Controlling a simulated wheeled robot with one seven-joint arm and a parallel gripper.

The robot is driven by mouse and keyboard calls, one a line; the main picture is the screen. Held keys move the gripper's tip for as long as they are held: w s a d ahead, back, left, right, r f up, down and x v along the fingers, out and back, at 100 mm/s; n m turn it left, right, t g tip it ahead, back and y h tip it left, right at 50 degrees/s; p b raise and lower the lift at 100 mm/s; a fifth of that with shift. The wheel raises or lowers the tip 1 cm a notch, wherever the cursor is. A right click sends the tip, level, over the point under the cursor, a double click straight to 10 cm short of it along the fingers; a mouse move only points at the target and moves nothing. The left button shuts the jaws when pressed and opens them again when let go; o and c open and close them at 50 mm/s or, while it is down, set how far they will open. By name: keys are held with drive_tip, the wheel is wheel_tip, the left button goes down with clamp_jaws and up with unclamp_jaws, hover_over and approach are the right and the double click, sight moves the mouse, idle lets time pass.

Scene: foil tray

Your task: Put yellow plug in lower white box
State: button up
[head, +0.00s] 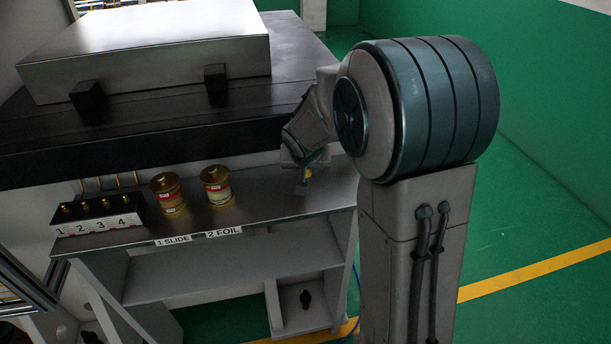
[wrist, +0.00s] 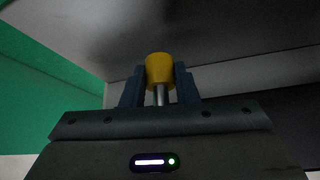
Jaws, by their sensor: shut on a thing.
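The yellow plug (wrist: 159,70) is held between the two dark fingers of my gripper (wrist: 160,88) in the wrist view, with a metal pin showing under its yellow head. In the head view only a small yellow bit of the plug (head: 309,173) shows at my gripper (head: 304,183), which is over the right part of the metal shelf. The lower white box (head: 288,302) is at the lower right of the rack, below my gripper, and holds a dark knob-like piece (head: 305,299).
Two gold-topped jars (head: 216,186) stand on the upper shelf (head: 268,195) behind the labels "1 SLIDE" and "2 FOIL". A numbered block (head: 97,214) stands at the shelf's left. A black ledge (head: 150,140) overhangs behind. The lower shelf (head: 195,272) looks mostly clear.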

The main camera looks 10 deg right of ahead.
sight(306, 177)
drive_tip(key=shift+w+f, duration=0.15)
drive_tip(key=shift+w, duration=0.05)
drive_tip(key=shift+f, duration=1.95)
drive_tip(key=shift+f+b, duration=0.25)
drive_tip(key=shift+b, duration=0.15)
drive_tip(key=o, duration=1)
drive_tip(key=shift+r, duration=0.1)
drive_tip(key=shift+c, duration=0.2)
drive_tip(key=shift+r, duration=0.1)
